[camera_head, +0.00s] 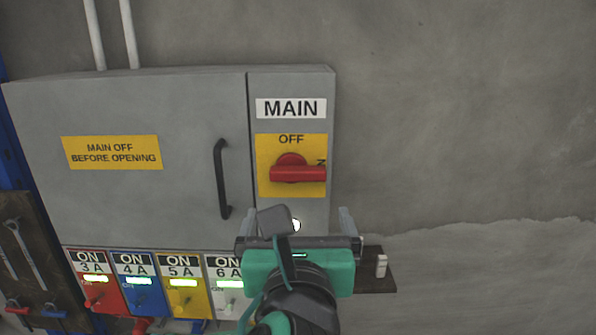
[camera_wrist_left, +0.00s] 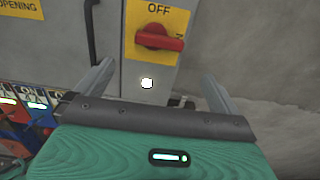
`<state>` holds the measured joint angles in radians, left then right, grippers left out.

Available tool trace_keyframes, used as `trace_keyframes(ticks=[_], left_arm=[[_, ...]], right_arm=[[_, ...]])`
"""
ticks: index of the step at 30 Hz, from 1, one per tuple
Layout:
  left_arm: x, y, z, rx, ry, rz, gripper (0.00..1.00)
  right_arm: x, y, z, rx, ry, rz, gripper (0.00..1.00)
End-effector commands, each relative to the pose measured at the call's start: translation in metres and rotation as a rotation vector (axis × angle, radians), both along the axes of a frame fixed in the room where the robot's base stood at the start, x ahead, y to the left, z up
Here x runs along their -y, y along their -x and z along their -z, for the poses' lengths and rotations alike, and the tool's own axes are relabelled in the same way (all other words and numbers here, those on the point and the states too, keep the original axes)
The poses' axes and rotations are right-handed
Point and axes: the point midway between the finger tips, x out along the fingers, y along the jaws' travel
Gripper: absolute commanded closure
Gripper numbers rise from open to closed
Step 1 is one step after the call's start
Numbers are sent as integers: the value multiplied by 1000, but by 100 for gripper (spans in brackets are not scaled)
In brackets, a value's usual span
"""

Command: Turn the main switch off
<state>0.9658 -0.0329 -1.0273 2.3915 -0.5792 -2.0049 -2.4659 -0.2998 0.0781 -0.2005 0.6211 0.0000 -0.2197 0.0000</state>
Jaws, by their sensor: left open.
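The main switch (camera_head: 298,174) is a red rotary handle on a yellow plate, under a MAIN label on the grey cabinet. Its handle lies horizontal and points right, toward a partly covered mark of which an N shows; OFF is printed above it. The switch also shows in the left wrist view (camera_wrist_left: 160,38). My left gripper (camera_head: 297,212) is open and empty, below the switch in the picture. In the left wrist view its two fingers (camera_wrist_left: 158,72) stand wide apart, with the red handle above and between them, apart from both. My right gripper is not in view.
A white lamp (camera_head: 295,225) below the switch is lit. A black door handle (camera_head: 221,180) stands left of it. Several coloured switch units (camera_head: 138,283) with lit ON displays line the cabinet's lower edge. A small shelf (camera_head: 376,283) is at lower right. The wall to the right is bare.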

Motion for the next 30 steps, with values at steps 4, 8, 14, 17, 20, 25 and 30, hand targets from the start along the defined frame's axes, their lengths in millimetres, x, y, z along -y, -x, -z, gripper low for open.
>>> trace_keyframes(ticks=[4, 8, 14, 17, 20, 25, 30], left_arm=[[-1, -7, -4, 10, -19, -3, 0], [-2, -26, -4, 7, -18, -6, 0], [6, -30, -3, 20, -19, 20, 0], [8, -33, -3, 21, -20, 26, 0], [8, -36, -3, 21, -20, 29, 0], [7, -42, -2, 18, -21, 25, 0], [3, -49, -2, 14, -18, 10, 0]], right_arm=[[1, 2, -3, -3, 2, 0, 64], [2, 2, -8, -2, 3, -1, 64], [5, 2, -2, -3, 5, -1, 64], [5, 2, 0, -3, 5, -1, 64], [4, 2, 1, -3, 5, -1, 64], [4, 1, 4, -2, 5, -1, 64], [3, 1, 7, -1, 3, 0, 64]])
